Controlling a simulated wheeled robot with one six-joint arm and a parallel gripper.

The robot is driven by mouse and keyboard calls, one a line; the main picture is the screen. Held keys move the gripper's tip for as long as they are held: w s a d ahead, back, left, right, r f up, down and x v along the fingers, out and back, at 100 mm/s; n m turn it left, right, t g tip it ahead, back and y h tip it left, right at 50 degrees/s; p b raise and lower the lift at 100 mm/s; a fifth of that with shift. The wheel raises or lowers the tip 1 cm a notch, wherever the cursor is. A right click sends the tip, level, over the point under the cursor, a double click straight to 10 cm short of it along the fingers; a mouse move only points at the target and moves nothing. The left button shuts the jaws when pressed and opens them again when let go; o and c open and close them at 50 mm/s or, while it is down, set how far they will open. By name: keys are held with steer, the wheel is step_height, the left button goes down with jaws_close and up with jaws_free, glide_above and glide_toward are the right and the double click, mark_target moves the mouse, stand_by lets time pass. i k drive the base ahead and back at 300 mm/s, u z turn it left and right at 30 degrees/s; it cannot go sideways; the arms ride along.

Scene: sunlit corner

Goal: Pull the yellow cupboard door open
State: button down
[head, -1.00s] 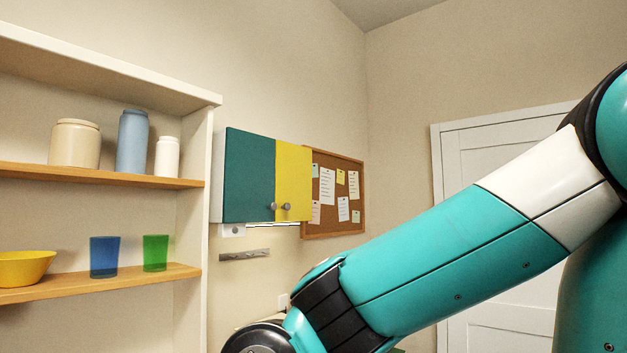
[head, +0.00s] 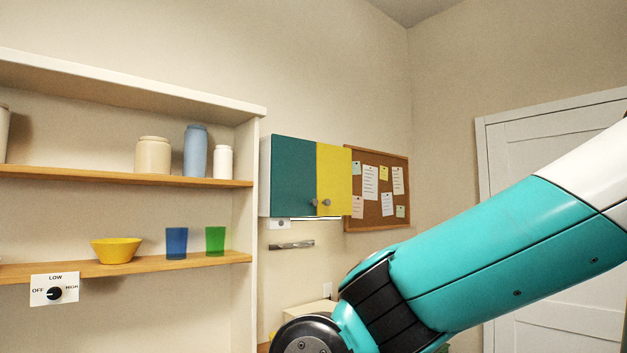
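The yellow cupboard door (head: 334,181) is the right-hand door of a small wall cupboard, and it is shut. Its round grey knob (head: 326,202) sits low on its left edge. The teal door (head: 293,176) beside it is also shut, with its own knob (head: 314,202) low on its right edge. My teal arm crosses the lower right of the head view, below and to the right of the cupboard and apart from it in the picture. My gripper is outside the view.
A white shelf unit with wooden shelves (head: 130,176) fills the left, holding jars, a yellow bowl (head: 116,250), a blue cup (head: 176,243) and a green cup (head: 215,240). A dial plate (head: 55,290) is at lower left. A cork board (head: 377,205) hangs right of the cupboard.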

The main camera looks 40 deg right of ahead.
mark_target(334, 163)
steer(key=u, duration=0.05)
steer(key=i, duration=0.8)
steer(key=z, duration=0.8)
steer(key=i, duration=0.8)
steer(key=z, duration=0.75)
steer(key=k, duration=0.6)
steer(key=z, duration=0.7)
steer(key=i, duration=1.2)
steer(key=u, duration=0.2)
